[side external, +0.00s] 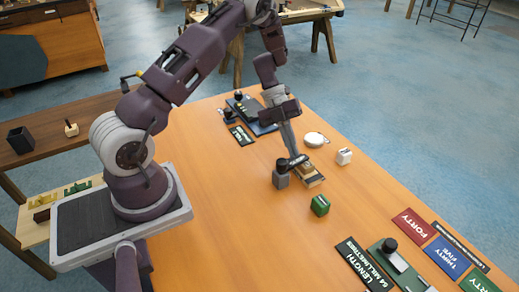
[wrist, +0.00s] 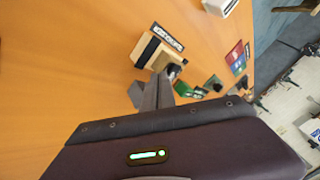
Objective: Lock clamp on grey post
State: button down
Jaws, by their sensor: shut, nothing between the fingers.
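A squat grey block with a black top (side external: 281,180), likely the grey post, stands upright on the table in the side view. A black lever-like bar (side external: 298,160) reaches from its top toward a wooden block with dark and pale layers (side external: 311,177). The clamp's locked state is unclear.
A green block (side external: 320,205), a white block (side external: 344,156) and a round white dish (side external: 314,139) stand close by. A dark blue fixture (side external: 250,113) is behind. A green fixture (side external: 400,265) and coloured label plates (side external: 446,251) lie at front right. The left tabletop is clear.

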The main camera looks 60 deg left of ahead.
jog(key=a, duration=0.4)
jog(key=shift+s+a+r, duration=0.1)
jog(key=shift+a+r, duration=0.05)
jog(key=shift+a, duration=0.05)
jog(key=w+a+r, duration=0.3)
jog(key=a+r, duration=0.1)
jog(key=r, duration=0.3)
jog(key=shift+a+r, duration=0.3)
jog(key=shift+r, duration=0.05)
